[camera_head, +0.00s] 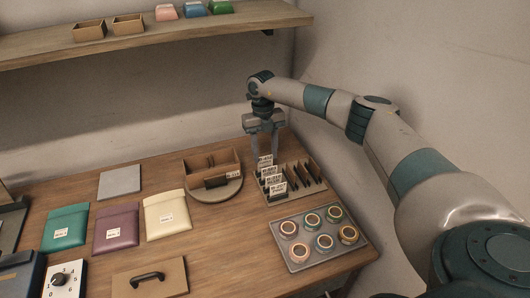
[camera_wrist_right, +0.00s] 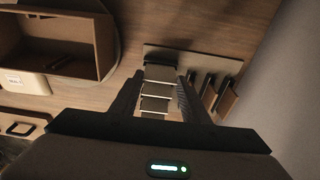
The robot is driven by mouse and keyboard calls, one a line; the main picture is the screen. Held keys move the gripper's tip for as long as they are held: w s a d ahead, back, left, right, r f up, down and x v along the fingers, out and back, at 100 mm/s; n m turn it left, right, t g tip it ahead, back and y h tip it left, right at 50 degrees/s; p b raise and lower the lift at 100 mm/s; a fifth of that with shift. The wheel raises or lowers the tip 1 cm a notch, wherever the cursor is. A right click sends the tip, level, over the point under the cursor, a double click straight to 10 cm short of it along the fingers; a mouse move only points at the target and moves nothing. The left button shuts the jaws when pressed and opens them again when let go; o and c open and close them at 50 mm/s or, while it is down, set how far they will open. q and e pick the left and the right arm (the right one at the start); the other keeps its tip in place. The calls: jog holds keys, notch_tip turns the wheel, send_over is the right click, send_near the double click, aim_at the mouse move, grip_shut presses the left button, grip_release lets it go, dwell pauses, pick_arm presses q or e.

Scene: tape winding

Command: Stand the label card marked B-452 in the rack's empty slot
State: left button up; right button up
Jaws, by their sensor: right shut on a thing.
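My right gripper (camera_head: 264,153) points down over the back of the card rack (camera_head: 299,195). It is shut on a white label card (camera_head: 264,160), the rearmost of the white cards, which stands upright at the rack's back left. Its print is too small to read. In the right wrist view the card (camera_wrist_right: 160,73) is between the fingertips (camera_wrist_right: 162,78). Several other white cards (camera_head: 276,187) stand in a row in front of it. Whether the held card is seated in a slot cannot be told. My left gripper is not in view.
Dark dividers (camera_head: 306,170) stand on the rack's right side. An open brown box (camera_head: 212,171) on a round base is close left of the gripper. A grey tray of tape rolls (camera_head: 318,237) lies in front of the rack. The wall is close at right.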

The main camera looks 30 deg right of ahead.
jog(key=o, duration=1.4)
jog(key=shift+c, duration=0.2)
jog(key=shift+r, duration=0.1)
jog(key=shift+w+r+b, duration=0.15)
jog(key=shift+r+b, duration=0.25)
jog(key=shift+r, duration=0.2)
notch_tip(320, 180, up, 6)
jog(key=b, duration=0.2)
jog(key=shift+w+d, duration=0.15)
jog(key=shift+w, duration=0.15)
